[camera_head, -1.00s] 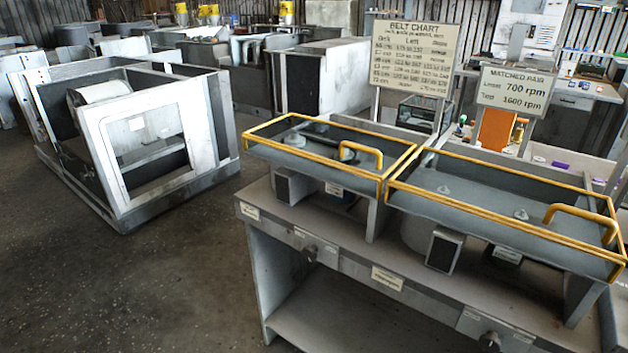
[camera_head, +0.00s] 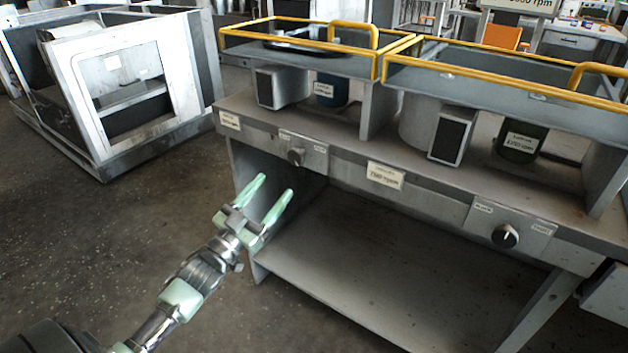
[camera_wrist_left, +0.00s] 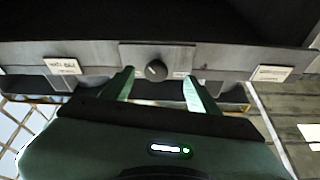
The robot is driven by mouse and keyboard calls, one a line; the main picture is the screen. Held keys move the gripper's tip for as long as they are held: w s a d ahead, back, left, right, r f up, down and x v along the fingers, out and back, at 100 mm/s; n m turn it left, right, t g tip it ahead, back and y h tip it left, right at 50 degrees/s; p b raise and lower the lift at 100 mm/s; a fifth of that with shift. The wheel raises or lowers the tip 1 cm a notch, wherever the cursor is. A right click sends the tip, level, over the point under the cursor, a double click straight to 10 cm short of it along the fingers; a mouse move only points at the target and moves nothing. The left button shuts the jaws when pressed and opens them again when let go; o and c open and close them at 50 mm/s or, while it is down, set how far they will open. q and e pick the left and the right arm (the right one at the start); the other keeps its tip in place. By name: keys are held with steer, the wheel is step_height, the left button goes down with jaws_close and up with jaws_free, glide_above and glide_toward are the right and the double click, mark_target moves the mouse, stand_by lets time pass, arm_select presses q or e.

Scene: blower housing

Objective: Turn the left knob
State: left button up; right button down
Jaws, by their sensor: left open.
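The left knob (camera_head: 296,156) is a small dark round knob on a grey plate at the left of the bench's front panel. It also shows in the left wrist view (camera_wrist_left: 156,70), between and beyond the two fingertips. My left gripper (camera_head: 275,184) is open, with pale green fingers pointing up toward the panel. It is just below and in front of the left knob, apart from it and empty. In the left wrist view its fingers (camera_wrist_left: 158,84) stand on either side of the knob. My right gripper is not in view.
A second knob (camera_head: 505,236) is on the right of the panel. Yellow-railed guards (camera_head: 330,47) cover the bench top. A lower shelf (camera_head: 400,270) lies under the panel. A white housing frame (camera_head: 130,90) stands at the left, with open floor before it.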

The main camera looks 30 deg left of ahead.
mark_target(294, 161)
arm_select(q)
steer(key=shift+h, duration=0.5)
steer(key=x, duration=0.2)
steer(key=r+x, duration=0.1)
steer(key=x, duration=0.4)
steer(key=shift+s+d+r, duration=0.15)
steer(key=shift+s+r, duration=0.05)
steer(key=shift+s, duration=0.15)
steer(key=shift+w+d+r, duration=0.1)
steer(key=shift+w+r, duration=0.1)
steer(key=shift+w, duration=0.45)
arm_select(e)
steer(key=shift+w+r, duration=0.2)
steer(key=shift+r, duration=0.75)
arm_select(q)
steer(key=shift+m, duration=0.3)
jaws_close()
